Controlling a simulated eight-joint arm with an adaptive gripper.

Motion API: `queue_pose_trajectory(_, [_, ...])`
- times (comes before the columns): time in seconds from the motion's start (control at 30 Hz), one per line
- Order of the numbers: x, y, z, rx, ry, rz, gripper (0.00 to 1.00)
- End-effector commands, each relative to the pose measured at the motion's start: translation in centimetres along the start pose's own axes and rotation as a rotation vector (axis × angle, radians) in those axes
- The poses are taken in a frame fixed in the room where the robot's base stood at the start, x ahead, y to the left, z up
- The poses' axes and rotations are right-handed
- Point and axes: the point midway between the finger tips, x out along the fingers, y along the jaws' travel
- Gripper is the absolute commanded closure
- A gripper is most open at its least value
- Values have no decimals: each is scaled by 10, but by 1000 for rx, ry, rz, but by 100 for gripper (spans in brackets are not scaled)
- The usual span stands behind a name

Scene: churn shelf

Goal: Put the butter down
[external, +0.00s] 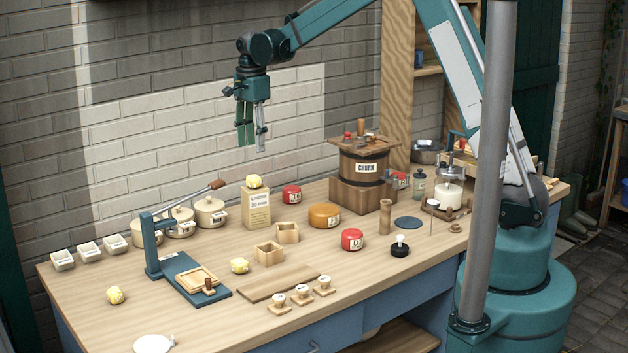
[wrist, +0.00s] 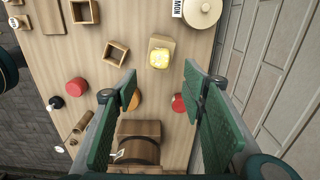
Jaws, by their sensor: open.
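A yellow butter lump (external: 254,182) rests on top of an upright labelled block (external: 256,209) near the back of the workbench. The same lump on its block shows in the wrist view (wrist: 160,58), just beyond my fingertips. Two similar lumps lie on the bench, one at the front left (external: 116,295) and one near the middle (external: 239,265). My gripper (external: 252,147) hangs high above the bench, fingers pointing down. In the wrist view my gripper (wrist: 160,84) has its green pads wide apart with nothing between them.
A wooden churn (external: 361,163) stands right of the block. Lidded pots (external: 211,212) and a blue press (external: 152,245) stand to its left. Red tubs (external: 291,194), an orange round (external: 324,216) and open wooden boxes (external: 269,253) are nearby.

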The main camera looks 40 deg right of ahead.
Motion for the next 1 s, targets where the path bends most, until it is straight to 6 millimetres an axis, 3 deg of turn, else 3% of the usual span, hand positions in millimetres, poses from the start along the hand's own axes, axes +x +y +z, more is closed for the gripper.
queue_pose_trajectory(0.37, [-1,1,0,-2,0,-1,58])
queue_pose_trajectory(0.57, [-11,9,-4,-33,-2,-13,58])
queue_pose_trajectory(1.0, [-70,66,-27,-243,1,-97,58])
